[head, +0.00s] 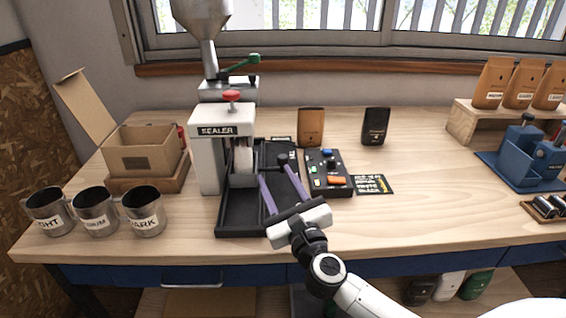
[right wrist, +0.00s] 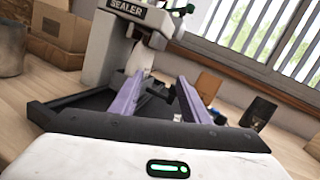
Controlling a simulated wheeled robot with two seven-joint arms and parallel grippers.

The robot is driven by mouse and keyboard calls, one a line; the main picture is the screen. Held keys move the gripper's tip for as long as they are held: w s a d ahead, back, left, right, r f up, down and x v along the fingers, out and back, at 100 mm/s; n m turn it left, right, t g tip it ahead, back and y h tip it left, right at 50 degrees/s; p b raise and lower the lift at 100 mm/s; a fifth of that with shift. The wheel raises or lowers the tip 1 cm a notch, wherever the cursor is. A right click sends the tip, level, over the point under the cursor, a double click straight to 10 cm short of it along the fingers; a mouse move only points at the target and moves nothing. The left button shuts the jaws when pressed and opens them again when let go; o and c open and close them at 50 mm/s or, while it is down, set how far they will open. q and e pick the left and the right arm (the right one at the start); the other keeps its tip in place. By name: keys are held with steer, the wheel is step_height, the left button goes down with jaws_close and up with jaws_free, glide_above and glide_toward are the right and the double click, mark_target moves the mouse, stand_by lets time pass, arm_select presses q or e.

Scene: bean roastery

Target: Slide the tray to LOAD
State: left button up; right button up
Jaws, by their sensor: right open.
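The black tray (head: 238,222) sits on the wooden bench beneath the white sealer (head: 221,132); its near part and right side show. A dark upright knob (head: 283,159) stands at the tray's right part. My right gripper (head: 276,180) is open over the right part of the tray, its two purple fingers pointing away toward the knob. In the right wrist view the fingers (right wrist: 158,92) are apart, with the dark knob beyond and between them. The tray (right wrist: 70,102) also shows there, partly hidden by the gripper. I cannot read a LOAD mark. My left gripper is not in view.
Several labelled metal cups (head: 95,211) and a cardboard box (head: 143,150) stand at left. Two pouches (head: 311,127) stand behind.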

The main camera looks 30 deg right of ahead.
mark_target(284, 162)
steer(key=d+f+m, duration=0.1)
steer(key=d+m+g+h, duration=0.1)
steer(key=d+m, duration=0.1)
steer(key=w+d+f+m+g+h, duration=0.1)
steer(key=m, duration=0.1)
steer(key=shift+d+f, duration=0.3)
steer(key=x, duration=1)
steer(key=shift+s+d+f, duration=0.1)
steer(key=shift+d, duration=0.05)
steer(key=shift+c, duration=0.3)
jaws_close()
